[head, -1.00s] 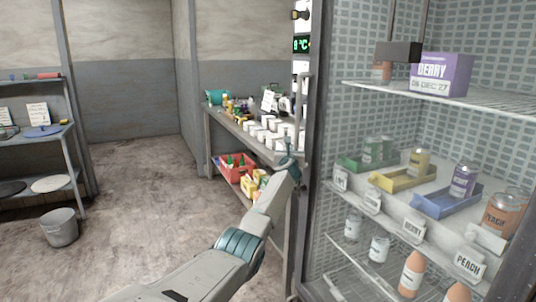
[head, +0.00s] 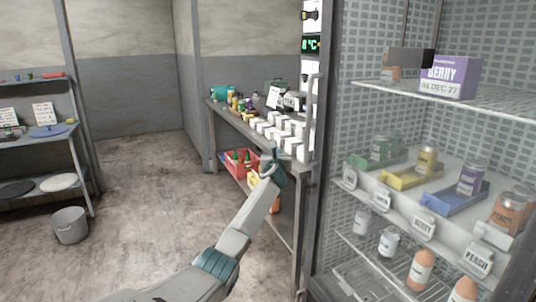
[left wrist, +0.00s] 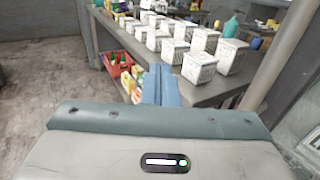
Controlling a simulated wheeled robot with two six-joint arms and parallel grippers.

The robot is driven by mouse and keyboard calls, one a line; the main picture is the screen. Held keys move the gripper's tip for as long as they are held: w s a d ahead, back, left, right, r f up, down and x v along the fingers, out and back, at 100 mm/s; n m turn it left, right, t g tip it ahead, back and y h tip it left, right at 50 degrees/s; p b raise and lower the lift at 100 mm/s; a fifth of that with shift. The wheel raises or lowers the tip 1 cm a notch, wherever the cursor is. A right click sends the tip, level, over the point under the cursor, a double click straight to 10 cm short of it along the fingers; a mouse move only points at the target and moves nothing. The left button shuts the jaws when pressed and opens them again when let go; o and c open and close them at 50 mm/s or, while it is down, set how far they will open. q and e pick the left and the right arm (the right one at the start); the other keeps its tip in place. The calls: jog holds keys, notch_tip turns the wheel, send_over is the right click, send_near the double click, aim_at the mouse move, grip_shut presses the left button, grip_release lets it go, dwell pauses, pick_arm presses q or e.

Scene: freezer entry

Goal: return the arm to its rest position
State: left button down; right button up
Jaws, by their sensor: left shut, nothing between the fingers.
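My left arm reaches up from the bottom of the head view. Its gripper (head: 270,158) is in front of the side table's near edge, left of the freezer's door frame. In the left wrist view the gripper's blue-grey fingers (left wrist: 160,86) are together with nothing between them. Behind them are the table and its white boxes. My right gripper is in neither view.
The side table (head: 287,143) carries several white boxes (head: 280,128), with a red crate (head: 240,163) on its lower shelf. The glass-fronted freezer (head: 318,180) stands close on the right. A grey bucket (head: 70,225) stands at left. The floor (head: 150,200) between is clear.

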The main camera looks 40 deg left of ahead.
pick_arm(q)
jog(key=shift+s+a+f, duration=0.1)
jog(key=shift+s+a, duration=0.3)
jog(key=shift+s, duration=0.45)
jog(key=shift+s+a, duration=0.35)
jog(key=shift+s, duration=0.5)
jog(key=shift+s, duration=0.1)
